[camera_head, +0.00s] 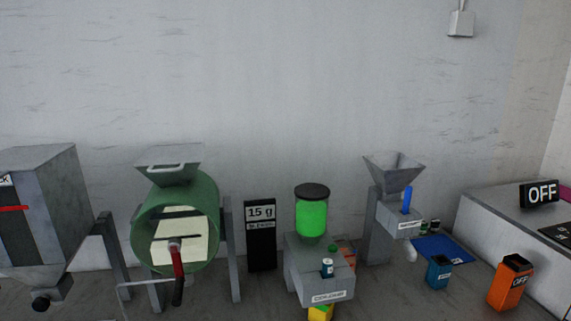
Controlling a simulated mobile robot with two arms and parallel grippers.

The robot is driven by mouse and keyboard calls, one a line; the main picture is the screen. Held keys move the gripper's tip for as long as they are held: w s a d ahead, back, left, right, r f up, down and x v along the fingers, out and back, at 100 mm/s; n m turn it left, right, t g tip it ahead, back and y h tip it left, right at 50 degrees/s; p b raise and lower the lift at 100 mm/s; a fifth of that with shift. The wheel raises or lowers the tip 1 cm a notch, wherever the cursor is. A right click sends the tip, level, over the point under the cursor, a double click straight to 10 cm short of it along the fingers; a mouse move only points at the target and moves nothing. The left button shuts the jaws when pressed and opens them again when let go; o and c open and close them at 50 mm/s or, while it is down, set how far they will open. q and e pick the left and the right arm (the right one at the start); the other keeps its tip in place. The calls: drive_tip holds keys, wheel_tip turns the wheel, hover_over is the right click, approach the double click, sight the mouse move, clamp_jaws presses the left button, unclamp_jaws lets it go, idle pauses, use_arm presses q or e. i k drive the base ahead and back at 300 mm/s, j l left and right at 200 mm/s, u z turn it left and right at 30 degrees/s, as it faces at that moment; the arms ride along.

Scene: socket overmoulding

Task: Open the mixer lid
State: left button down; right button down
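The mixer looks to be the green drum (208,205) on grey legs at the left of the head view. A grey funnel-shaped top sits on the drum, and a flat grey lid (185,152) with a pale handle (170,167) appears to lie over it. Whether the lid is fully seated cannot be told from this angle. A crank with a red arm (177,262) is at the front of the drum. Neither of my grippers is in view.
A grey hopper machine (55,170) stands left of the mixer. To its right are a black "15 g" display (261,240), a dispenser with a green jar (311,218), and a grey funnel machine (376,225). Blue (438,273) and orange (510,283) containers stand at right.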

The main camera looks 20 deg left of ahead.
sight(182, 155)
drive_tip(key=u, duration=1.3)
